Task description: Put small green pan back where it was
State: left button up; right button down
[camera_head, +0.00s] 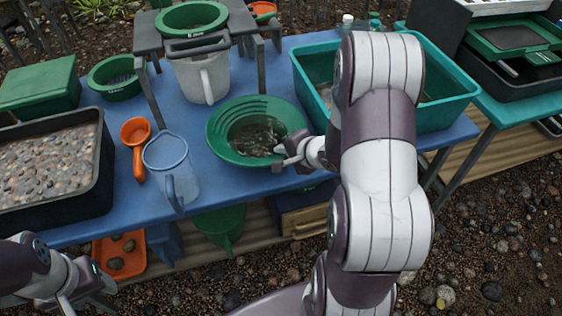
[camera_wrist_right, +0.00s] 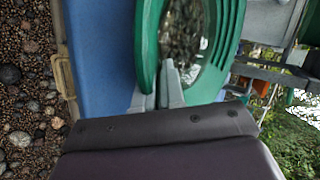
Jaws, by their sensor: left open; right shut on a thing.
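A round green pan (camera_head: 222,118) with ridges on its inner wall and dark gravel in its middle is at the front of the blue table (camera_head: 95,224). My right gripper (camera_head: 284,160) is shut on the pan's near right rim. In the right wrist view, the fingers (camera_wrist_right: 160,82) pinch the green rim (camera_wrist_right: 146,45). I cannot tell whether the pan rests on the table or is slightly above it. My left gripper (camera_head: 90,284) is open and empty at the lower left, in front of the table.
A teal tub (camera_head: 455,105) stands right of the pan, partly behind my right arm. A clear jug (camera_head: 170,160) and orange scoop (camera_head: 136,135) stand to its left. A grey bucket (camera_head: 203,78) is behind it. Another green pan (camera_head: 192,16) sits on a grey stand, a third (camera_head: 100,78) further left.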

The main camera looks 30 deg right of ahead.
notch_tip(320, 180, down, 3)
jog(key=shift+r+b, duration=0.1)
jog(key=shift+b, duration=0.35)
jog(key=shift+r, duration=0.15)
jog(key=c, duration=1.2)
grip_release()
jog(key=shift+c, duration=0.2)
jog(key=shift+a, duration=0.1)
jog(key=p+v, duration=0.6)
jog(key=v, duration=0.6)
jog(key=s+a+r+n+g+h, duration=0.1)
jog(key=s+a+n+g, duration=0.1)
jog(key=a+n+g, duration=0.2)
jog(key=s+a+r+n+g, duration=0.1)
jog(key=a+n+g, duration=0.3)
jog(key=a+n, duration=0.5)
jog(key=s+n, duration=0.1)
jog(key=n, duration=0.2)
jog(key=shift+s+a+r+h, duration=0.2)
jog(key=shift+a+r+h, duration=0.1)
jog(key=shift+a+h, duration=0.1)
